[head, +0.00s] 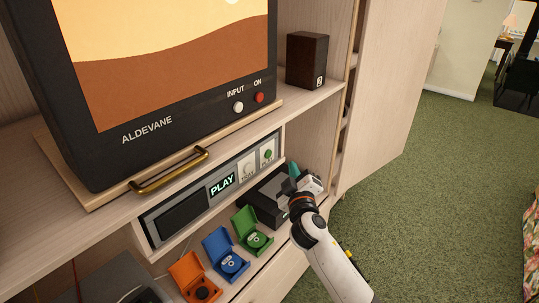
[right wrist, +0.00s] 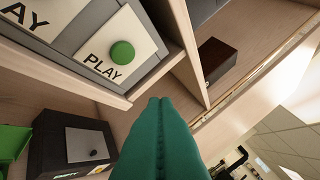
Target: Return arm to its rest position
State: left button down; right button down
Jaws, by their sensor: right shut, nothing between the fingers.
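My right arm (head: 330,262) reaches in from the lower right in the head view. Its gripper (head: 293,172) is at the right end of the lower shelf, near the green PLAY button (head: 268,154) on the player panel (head: 240,172). In the right wrist view its teal fingers (right wrist: 160,105) are together with nothing between them. The PLAY button (right wrist: 122,52) is up and left of the fingertips there, apart from them. The panel's display (head: 222,184) reads PLAY. My left gripper is not in view.
A television (head: 150,130) with a lit picture and a dark speaker (head: 307,60) stand above. Orange (head: 188,270), blue (head: 220,243) and green (head: 246,222) open disc cases line the shelf. A black box (head: 262,200) sits beside my gripper. Green carpet (head: 440,200) is clear at right.

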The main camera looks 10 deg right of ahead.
jog(key=s+f+g+y, duration=0.1)
jog(key=s+f+g, duration=0.1)
jog(key=f, duration=0.8)
jog(key=s+f+g, duration=0.2)
jog(key=f, duration=0.8)
jog(key=s+d+f+m+g, duration=0.1)
jog(key=s+f+g, duration=0.2)
jog(key=s+f, duration=0.6)
jog(key=s+d+f+m+g, duration=0.1)
jog(key=s+f+g, duration=0.3)
jog(key=f, duration=0.8)
jog(key=s+f+m+g, duration=0.1)
jog(key=s+f, duration=0.5)
jog(key=s, duration=0.7)
jog(key=s+f+m+g+y, duration=0.1)
jog(key=s+f+g, duration=0.2)
jog(key=s+f, duration=0.4)
jog(key=s+f+m+g, duration=0.1)
jog(key=s+f, duration=0.5)
jog(key=s, duration=1.4)
jog(key=shift+s+d+f+m+g+y, duration=0.15)
jog(key=shift+s+d+m+g+y, duration=0.2)
jog(key=shift+g, duration=0.45)
jog(key=shift+w, duration=0.1)
